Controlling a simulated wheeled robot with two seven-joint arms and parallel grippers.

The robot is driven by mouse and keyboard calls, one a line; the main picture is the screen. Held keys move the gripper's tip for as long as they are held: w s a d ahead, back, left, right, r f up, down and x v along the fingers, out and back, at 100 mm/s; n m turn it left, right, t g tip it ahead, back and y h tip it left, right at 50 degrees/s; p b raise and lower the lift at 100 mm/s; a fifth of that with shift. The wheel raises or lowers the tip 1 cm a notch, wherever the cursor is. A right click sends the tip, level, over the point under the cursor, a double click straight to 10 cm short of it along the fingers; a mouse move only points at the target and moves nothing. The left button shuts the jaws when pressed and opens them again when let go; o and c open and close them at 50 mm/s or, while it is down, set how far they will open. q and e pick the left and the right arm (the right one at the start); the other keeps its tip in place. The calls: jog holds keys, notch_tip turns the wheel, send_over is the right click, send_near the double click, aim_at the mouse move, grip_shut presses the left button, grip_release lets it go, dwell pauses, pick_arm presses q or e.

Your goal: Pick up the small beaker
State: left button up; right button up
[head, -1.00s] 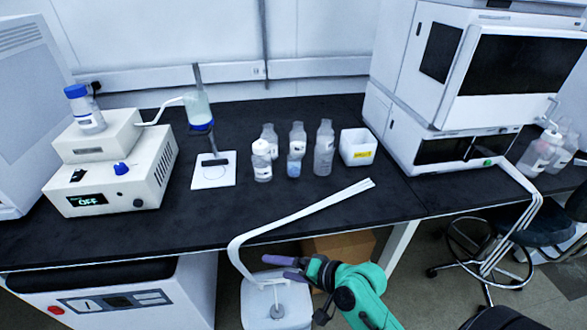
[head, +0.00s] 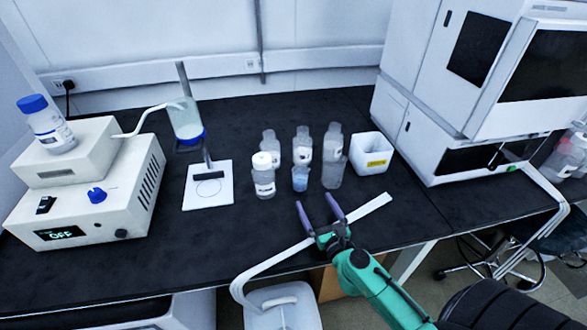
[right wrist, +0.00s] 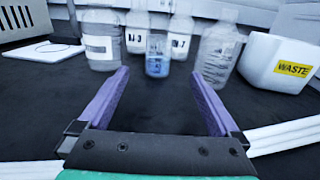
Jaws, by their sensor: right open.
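The small beaker (head: 300,179) with pale blue contents stands upright on the black bench, at the front of a group of bottles. It also shows in the right wrist view (right wrist: 157,62), centred beyond the fingers. My right gripper (head: 314,201) is open and empty, its purple fingers pointing at the beaker. In the right wrist view the beaker lies ahead of the fingertips (right wrist: 160,73), apart from them. My left gripper is not in view.
A white-capped bottle (head: 264,176) stands left of the beaker and a clear vessel (head: 333,173) right; more bottles (head: 302,145) stand behind. A white waste bin (head: 371,153) is farther right. A white plate (head: 207,187) lies left. White tubing (head: 372,205) crosses the bench under my right arm.

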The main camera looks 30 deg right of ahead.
jog(key=shift+w+d, duration=0.15)
jog(key=shift+w, duration=0.5)
jog(key=p, duration=0.1)
send_near(298, 171)
jog(key=w, duration=0.3)
jog(key=shift+d+f, duration=0.1)
jog(key=shift+d, duration=0.3)
jog(key=w, duration=0.8)
jog(key=shift+d, duration=0.2)
jog(key=shift+s, duration=0.1)
jog(key=c, duration=1.5)
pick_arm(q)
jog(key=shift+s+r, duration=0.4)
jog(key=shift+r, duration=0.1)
